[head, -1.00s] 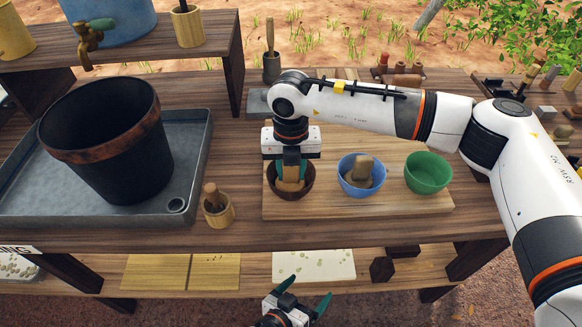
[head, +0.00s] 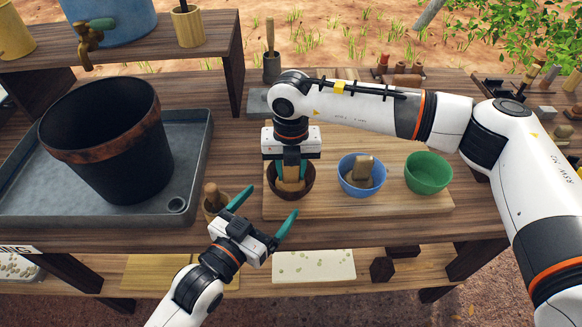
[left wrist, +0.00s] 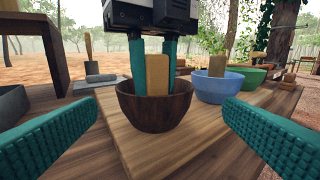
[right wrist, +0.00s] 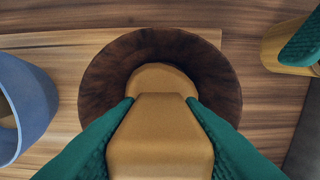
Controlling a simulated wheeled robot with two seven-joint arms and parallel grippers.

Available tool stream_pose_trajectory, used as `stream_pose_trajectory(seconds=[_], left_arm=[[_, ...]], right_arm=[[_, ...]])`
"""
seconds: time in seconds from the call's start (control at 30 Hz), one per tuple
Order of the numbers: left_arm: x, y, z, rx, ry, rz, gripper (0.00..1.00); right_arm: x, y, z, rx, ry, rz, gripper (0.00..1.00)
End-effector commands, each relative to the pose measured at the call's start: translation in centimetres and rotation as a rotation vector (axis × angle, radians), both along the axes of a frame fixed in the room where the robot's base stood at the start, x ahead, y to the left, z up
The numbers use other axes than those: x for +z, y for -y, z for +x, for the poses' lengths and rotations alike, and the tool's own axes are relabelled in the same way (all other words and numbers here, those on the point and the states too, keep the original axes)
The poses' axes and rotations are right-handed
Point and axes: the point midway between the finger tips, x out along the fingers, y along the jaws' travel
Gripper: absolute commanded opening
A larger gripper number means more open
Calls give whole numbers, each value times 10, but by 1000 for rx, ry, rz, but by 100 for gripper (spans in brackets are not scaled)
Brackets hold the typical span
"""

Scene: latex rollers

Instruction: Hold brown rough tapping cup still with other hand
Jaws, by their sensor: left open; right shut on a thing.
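The brown rough tapping cup (head: 307,187) stands upright on the light wooden board, and it also shows in the left wrist view (left wrist: 150,112). My right gripper (head: 291,172) points down into the cup and is shut on a tan wooden block-like tool (right wrist: 160,135) inside it. My left gripper (head: 262,222) is open and empty at the table's front edge, in front of the cup. In the left wrist view its fingers spread to either side of the cup, apart from it and nearer to the camera.
A blue cup (head: 350,186) with a tan tool in it and a green cup (head: 428,178) stand right of the brown cup on the board (head: 400,207). A grey tray (head: 60,205) with a black bucket (head: 115,160) fills the left.

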Motion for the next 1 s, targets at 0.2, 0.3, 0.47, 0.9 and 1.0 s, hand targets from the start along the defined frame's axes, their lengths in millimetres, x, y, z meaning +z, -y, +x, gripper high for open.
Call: stream_pose_trajectory(seconds=[0.2,0.3,0.47,0.9,1.0], left_arm=[[-16,-6,4,-2,-72,49,91],[-17,-1,10,-3,-74,49,91],[-20,11,28,-2,-73,49,91],[-29,44,76,-3,-73,48,91],[-31,48,81,-3,-73,49,91]], right_arm=[[0,0,0,0,0,0,12],[0,0,0,0,0,0,12],[0,0,0,0,0,0,12],[0,0,0,1,0,1,12],[0,-1,0,1,0,1,12]])
